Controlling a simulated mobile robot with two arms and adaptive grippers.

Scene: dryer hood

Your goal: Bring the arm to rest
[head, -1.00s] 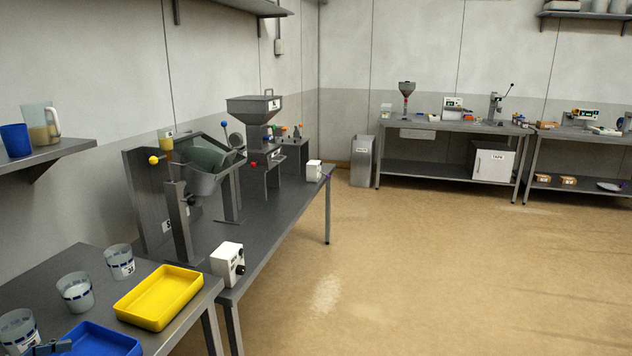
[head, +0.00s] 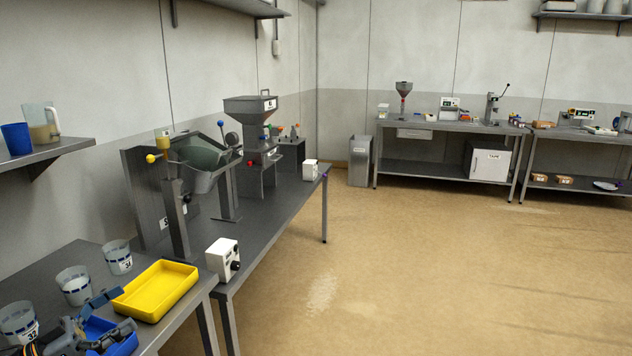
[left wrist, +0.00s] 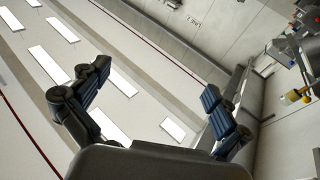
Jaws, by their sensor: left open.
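My left gripper (head: 120,312) is in the lower left corner of the head view, over the blue tray (head: 118,347) at the near end of the bench. Its fingers are spread apart with nothing between them, and they hide part of the tray. In the left wrist view my left gripper (left wrist: 153,84) shows two dark, blue-padded fingers wide apart, with ceiling lights and wall behind them. I cannot tell whether it touches the tray. My right gripper is in neither view.
A yellow tray (head: 155,291) and clear cups (head: 74,286) stand close to the left gripper. A white control box (head: 223,259) and a tilted hopper machine (head: 200,160) stand beyond. A shelf (head: 45,152) juts from the left wall. The floor to the right is clear.

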